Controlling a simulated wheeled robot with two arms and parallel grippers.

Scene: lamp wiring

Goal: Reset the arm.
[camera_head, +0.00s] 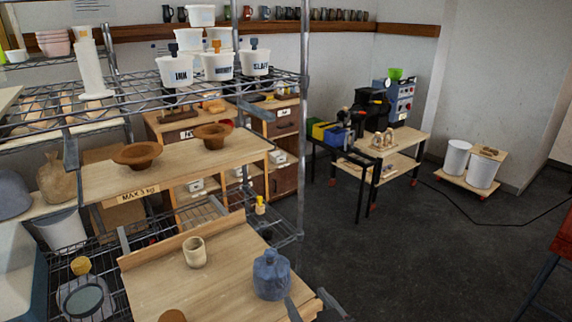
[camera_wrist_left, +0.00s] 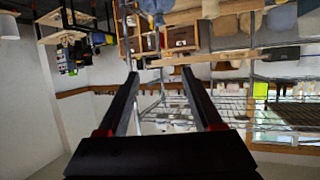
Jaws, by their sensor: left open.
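My left gripper (camera_head: 308,302) shows at the bottom edge of the head view, with its two dark fingertips apart. The fingertips appear just to the right of and below a blue lidded jar (camera_head: 271,277) on a wooden board (camera_head: 155,285); I cannot tell whether they touch it or how far apart in depth they are. In the left wrist view, the left gripper (camera_wrist_left: 160,74) is open with nothing between its fingers. That view is upside down and shows the shelves and wall beyond. The rest of the left arm is out of the head view. My right gripper is not in view.
A beige cup (camera_head: 195,253) stands on the board. A wire rack (camera_head: 110,95) with labelled tubs and two brown bowls on a plank rises behind. A worktable (camera_head: 400,140) and white buckets (camera_head: 457,157) stand farther back. The dark floor (camera_head: 400,260) at right is mostly clear.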

